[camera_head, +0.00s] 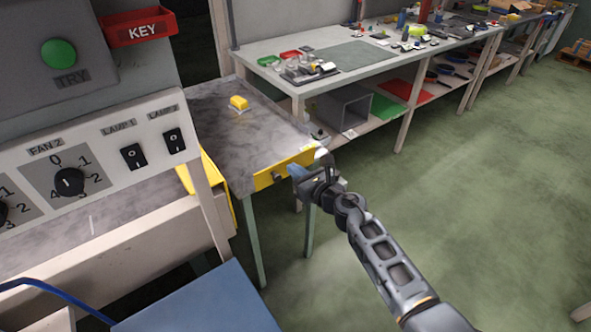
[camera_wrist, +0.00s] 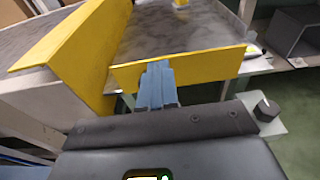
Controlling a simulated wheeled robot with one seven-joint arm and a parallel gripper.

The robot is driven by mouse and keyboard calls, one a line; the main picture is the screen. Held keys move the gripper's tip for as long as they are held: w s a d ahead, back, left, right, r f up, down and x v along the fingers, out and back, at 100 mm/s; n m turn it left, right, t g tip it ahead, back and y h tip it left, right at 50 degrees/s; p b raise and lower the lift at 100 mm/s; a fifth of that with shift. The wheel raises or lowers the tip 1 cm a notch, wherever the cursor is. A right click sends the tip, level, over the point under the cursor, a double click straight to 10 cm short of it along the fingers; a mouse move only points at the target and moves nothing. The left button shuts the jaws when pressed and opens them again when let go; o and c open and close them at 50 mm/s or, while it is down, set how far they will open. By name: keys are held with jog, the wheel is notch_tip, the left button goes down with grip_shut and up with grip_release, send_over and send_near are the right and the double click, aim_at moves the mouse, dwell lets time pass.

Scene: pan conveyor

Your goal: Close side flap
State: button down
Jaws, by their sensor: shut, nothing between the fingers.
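A yellow panel (camera_head: 283,169) stands upright along the near end of the small grey-topped table. In the wrist view this panel (camera_wrist: 205,68) runs across just ahead of my fingers. A second, larger yellow panel (camera_wrist: 80,48) slants along the table's left side; in the head view it (camera_head: 217,190) hangs partly behind the control box. I cannot tell for sure which is the side flap. My gripper (camera_head: 296,172) has blue fingers that are shut and empty. In the wrist view its tips (camera_wrist: 158,68) overlap the near panel; contact is unclear.
A yellow block (camera_head: 239,103) sits on the grey tabletop (camera_head: 215,125). A control box with switches (camera_head: 133,155) and a red KEY tray (camera_head: 138,28) stands at the left. A long workbench (camera_head: 345,62) with tools stands behind.

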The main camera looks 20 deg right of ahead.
jog(key=shift+s+d+r+p, duration=0.85)
jog(key=shift+s+r+p, duration=0.75)
jog(key=shift+s+r, duration=1.4)
jog(key=s+a+m+t+h, duration=0.1)
jog(key=s+a+m, duration=0.3)
jog(key=s+m, duration=0.8)
jog(key=s+a+m+t, duration=0.1)
jog(key=s+a+m, duration=0.2)
jog(key=s+m, duration=0.8)
jog(key=s+d+r+m+g+h, duration=0.1)
jog(key=s+r+m, duration=0.3)
jog(key=s, duration=0.5)
jog(key=s+d+r+m+h, duration=0.1)
jog(key=s+r+m, duration=0.3)
jog(key=s, duration=0.5)
jog(key=s+d+r+m+g+h+b, duration=0.1)
jog(key=s+d+r+m, duration=0.2)
jog(key=s+m, duration=0.5)
jog(key=shift+s+d+r+g, duration=0.2)
jog(key=shift+s+r+g, duration=0.1)
jog(key=shift+s+r, duration=0.5)
